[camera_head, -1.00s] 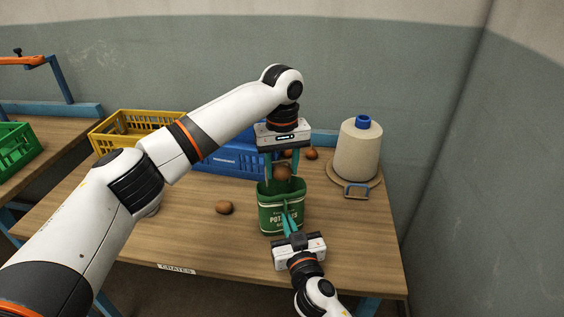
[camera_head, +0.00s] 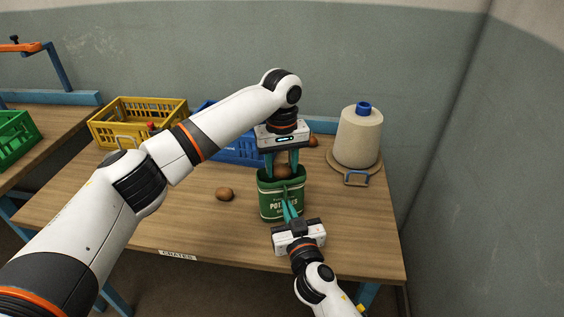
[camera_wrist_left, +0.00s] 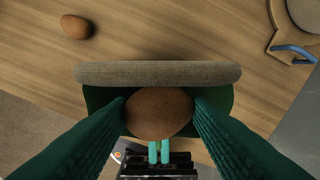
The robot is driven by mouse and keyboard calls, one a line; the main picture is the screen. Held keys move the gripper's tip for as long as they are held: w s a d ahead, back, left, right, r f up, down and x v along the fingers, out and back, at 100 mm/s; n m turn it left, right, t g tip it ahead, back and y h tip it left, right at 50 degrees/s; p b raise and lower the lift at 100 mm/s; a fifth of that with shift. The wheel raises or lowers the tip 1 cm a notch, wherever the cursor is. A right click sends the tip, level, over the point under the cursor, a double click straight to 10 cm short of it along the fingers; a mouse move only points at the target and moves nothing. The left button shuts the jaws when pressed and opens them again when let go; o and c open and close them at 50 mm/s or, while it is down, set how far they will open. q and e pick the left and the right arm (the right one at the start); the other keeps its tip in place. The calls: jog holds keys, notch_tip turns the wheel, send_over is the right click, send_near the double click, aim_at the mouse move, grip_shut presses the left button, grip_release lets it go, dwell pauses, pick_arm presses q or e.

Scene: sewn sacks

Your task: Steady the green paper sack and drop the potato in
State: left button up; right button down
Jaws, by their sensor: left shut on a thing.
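The green sack (camera_head: 270,202) stands upright on the table with its mouth open upward. My left gripper (camera_head: 282,172) points down over the mouth, shut on the potato (camera_head: 282,171), which sits at about rim height. In the left wrist view the potato (camera_wrist_left: 159,112) is between the two green fingers, with the sack's pale rim (camera_wrist_left: 158,73) beyond it.
A loose potato (camera_head: 224,194) lies left of the sack; another (camera_head: 313,141) lies behind. A yellow crate (camera_head: 135,112) and a blue crate (camera_head: 240,150) stand at the back. A thread cone (camera_head: 357,138) stands at right. Bare wood surrounds the sack.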

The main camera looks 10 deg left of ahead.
pick_arm(q)
jog(key=o, duration=0.9)
notch_tip(320, 180, up, 12)
dwell(0.3)
